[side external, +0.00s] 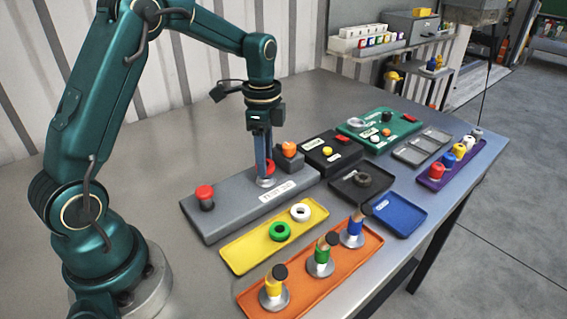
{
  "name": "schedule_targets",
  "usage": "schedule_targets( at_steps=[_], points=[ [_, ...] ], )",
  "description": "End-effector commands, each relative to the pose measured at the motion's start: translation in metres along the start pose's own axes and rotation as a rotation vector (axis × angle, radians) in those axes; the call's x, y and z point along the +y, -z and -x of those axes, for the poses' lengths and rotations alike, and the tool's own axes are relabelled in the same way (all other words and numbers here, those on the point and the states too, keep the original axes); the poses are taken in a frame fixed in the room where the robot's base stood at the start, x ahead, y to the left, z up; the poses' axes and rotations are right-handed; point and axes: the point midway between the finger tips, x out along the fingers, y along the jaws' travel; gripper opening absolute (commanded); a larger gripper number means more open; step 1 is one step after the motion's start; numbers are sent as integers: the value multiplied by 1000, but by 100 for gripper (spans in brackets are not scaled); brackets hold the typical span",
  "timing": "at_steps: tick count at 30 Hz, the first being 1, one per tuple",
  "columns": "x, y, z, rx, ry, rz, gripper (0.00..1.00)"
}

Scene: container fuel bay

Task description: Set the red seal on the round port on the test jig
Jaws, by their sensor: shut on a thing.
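The test jig (222,218) is a long grey block with a white label on its front. A silver round port (266,183) stands on its top near the right part. My gripper (265,170) points straight down over this port. Its jaws are shut on the red seal (270,167), which is partly hidden by the fingers. The seal is at or just above the port; I cannot tell whether they touch.
A red knob (204,193) stands on the jig's left end, and an orange knob (289,148) on a grey block is close right of my gripper. A yellow tray (240,258) with green and white rings lies in front. The blue tray (398,215) is empty.

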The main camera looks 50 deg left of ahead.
Motion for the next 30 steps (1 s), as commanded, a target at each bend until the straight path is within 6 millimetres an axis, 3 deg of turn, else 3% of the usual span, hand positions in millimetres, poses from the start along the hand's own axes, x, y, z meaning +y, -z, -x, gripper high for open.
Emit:
schedule_targets(
  at_steps=[30],
  points=[
    [0, 0, -10, 0, -1, 0, 0]
  ],
)
